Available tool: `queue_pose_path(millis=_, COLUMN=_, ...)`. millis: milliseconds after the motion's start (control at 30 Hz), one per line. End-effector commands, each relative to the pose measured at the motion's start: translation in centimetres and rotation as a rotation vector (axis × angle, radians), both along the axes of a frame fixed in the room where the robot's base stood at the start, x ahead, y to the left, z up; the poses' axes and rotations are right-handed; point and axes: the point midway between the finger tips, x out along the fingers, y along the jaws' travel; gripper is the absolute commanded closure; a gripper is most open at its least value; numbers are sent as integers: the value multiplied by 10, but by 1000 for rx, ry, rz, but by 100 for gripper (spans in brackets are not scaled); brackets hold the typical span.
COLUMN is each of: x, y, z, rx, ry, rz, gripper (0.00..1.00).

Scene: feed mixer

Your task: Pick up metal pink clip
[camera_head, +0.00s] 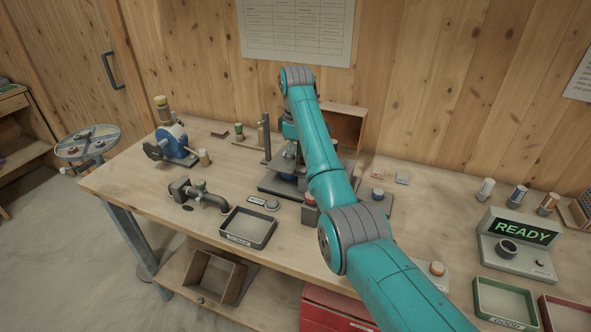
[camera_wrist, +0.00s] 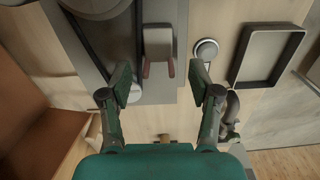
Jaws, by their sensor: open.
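My gripper (camera_wrist: 160,84) is open and empty in the wrist view, its two dark fingers spread apart. Just beyond the gap between the fingertips is a pale grey piece with two pinkish-red prongs (camera_wrist: 158,46). I cannot tell for sure whether it is the metal pink clip. It is apart from both fingers. In the head view, a small pinkish piece (camera_head: 378,174) and a small grey piece (camera_head: 402,178) lie right of my arm. They are too small to identify. My arm largely hides my gripper in the head view.
A dark tray (camera_head: 248,228) lies left of my arm, with a round button (camera_head: 272,204) near it; both show in the wrist view. A metal-based press (camera_head: 268,186) and an open wooden box (camera_head: 345,125) stand close by. A READY display (camera_head: 520,232) is at right.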

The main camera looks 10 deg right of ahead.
Motion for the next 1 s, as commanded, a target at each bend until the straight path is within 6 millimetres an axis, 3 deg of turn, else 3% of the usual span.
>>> queue_pose_path(millis=167, x=-2, y=-6, z=-17, rx=0, ry=0, rz=-1, gripper=38)
queue_pose_path(millis=400, x=-3, y=-7, z=-19, rx=0, ry=0, rz=-1, gripper=38)
queue_pose_path(millis=467, x=-2, y=-7, z=-19, rx=0, ry=0, rz=-1, gripper=48)
queue_pose_path(millis=633, x=-2, y=-7, z=-19, rx=0, ry=0, rz=0, gripper=90)
queue_pose_path(millis=1000, x=-2, y=-6, z=-16, rx=0, ry=-1, rz=0, gripper=91)
